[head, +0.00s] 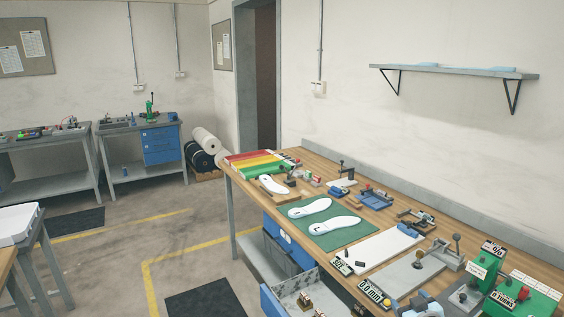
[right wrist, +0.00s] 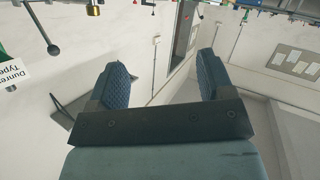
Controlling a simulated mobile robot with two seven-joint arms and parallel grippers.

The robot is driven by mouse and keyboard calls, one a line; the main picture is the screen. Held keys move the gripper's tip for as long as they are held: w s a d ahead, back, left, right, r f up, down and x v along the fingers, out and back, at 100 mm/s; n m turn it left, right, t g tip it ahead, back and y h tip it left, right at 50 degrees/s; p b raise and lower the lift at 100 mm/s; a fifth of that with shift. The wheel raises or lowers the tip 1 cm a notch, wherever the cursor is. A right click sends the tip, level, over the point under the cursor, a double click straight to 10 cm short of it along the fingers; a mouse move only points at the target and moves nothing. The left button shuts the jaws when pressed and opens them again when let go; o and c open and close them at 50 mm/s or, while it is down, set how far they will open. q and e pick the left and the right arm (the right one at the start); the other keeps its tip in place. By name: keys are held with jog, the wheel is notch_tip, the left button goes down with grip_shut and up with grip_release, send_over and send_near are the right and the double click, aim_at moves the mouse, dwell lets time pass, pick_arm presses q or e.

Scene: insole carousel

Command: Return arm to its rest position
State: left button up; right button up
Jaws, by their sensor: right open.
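My right gripper (right wrist: 163,78) is open in the right wrist view. Its two dark blue ribbed fingers stand wide apart with nothing between them. Behind them are only the wall and the upside-down room. In the head view a small blue-grey part at the bottom edge, right of centre, looks like my right gripper (head: 423,304), low over the near end of the workbench (head: 242,184). My left gripper is in neither view.
Two white insoles (head: 334,225) lie on a green mat (head: 333,239). Small fixtures and green boxes (head: 505,297) crowd the bench's near end. An open drawer (head: 291,291) juts out in front. A wall shelf (head: 455,72) hangs above. The floor to the left is mostly clear.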

pick_arm(q)
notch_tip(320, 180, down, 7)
jog(key=b, duration=0.6)
pick_arm(e)
jog(key=s+a+f+g+y, duration=0.1)
jog(key=s+a+f, duration=0.45)
jog(key=s, duration=0.65)
jog(key=s+a+f+m+g+y, duration=0.15)
jog(key=s+a+f, duration=0.45)
jog(key=s, duration=0.6)
jog(key=s+a+f+n+g+y, duration=0.1)
jog(key=s+a+f, duration=0.3)
jog(key=s+f, duration=0.6)
pick_arm(q)
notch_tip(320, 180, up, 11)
jog(key=p, duration=1.3)
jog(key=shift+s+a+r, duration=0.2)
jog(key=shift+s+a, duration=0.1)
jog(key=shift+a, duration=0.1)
pick_arm(e)
notch_tip(320, 180, up, 14)
jog(key=s, duration=0.2)
jog(key=shift+s+d+r, duration=0.15)
jog(key=shift+d, duration=0.25)
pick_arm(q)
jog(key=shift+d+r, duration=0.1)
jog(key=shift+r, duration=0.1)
pick_arm(e)
jog(key=shift+h, duration=0.25)
